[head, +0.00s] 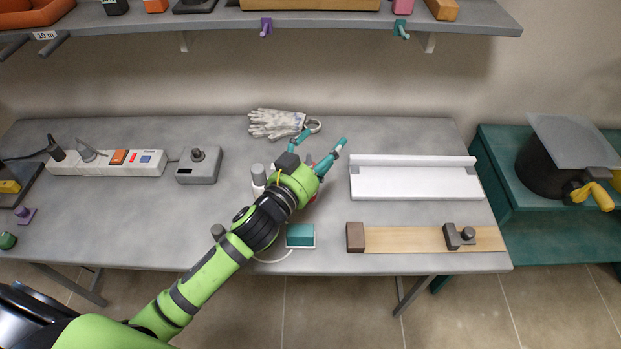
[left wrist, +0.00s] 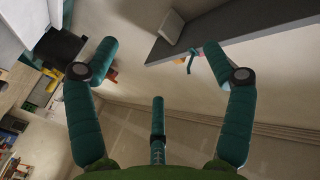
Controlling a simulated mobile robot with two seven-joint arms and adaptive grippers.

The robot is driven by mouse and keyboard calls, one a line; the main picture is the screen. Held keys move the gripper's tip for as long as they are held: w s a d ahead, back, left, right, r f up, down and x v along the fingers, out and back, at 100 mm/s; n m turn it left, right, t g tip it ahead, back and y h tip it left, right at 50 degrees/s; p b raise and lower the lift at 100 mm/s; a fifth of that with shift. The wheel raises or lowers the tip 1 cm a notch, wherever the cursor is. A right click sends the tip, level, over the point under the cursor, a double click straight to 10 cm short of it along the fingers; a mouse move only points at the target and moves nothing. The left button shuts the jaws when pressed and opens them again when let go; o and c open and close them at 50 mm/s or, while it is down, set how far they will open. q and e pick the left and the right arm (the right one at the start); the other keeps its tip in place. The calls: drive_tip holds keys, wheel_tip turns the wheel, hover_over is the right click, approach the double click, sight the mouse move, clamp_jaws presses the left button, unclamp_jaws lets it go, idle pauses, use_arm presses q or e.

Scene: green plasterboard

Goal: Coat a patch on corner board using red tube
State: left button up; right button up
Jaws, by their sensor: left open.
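The white corner board (head: 418,184), with a low upright back strip, lies on the right half of the grey bench. My left gripper (head: 322,141) is above the bench to the left of the board, its teal fingers spread and pointing toward the wall. In the left wrist view its fingers (left wrist: 157,62) are apart with nothing between them. A small bit of red shows under the gripper's right side; I cannot tell whether it is the red tube, as the hand hides most of it. My right gripper is not in view.
Grey-white gloves (head: 276,123) lie behind the gripper. A grey-white cylinder (head: 258,175) stands beside my wrist, and a green block (head: 300,235) sits in front. A wooden plank with a clamp (head: 459,236) lies before the board. A shelf (head: 330,20) overhangs the back.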

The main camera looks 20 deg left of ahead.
use_arm(q)
drive_tip(key=shift+s+a+f+n+g+y+p, duration=0.2)
drive_tip(key=shift+a+f+n+g+y, duration=0.55)
drive_tip(key=shift+f, duration=1.15)
drive_tip(key=shift+s+a+f+n+g+y+p, duration=0.1)
drive_tip(key=shift+a+f+n+g+y+p, duration=0.15)
drive_tip(key=shift+a+f+n+g+y, duration=1.1)
drive_tip(key=shift+s+d+f+n+t+h+p, duration=0.1)
drive_tip(key=shift+d+f+n+h+p, duration=0.3)
drive_tip(key=shift+f, duration=2)
drive_tip(key=x, duration=0.3)
drive_tip(key=shift+w+f, duration=0.25)
drive_tip(key=shift+w, duration=0.25)
drive_tip(key=c, duration=1.4)
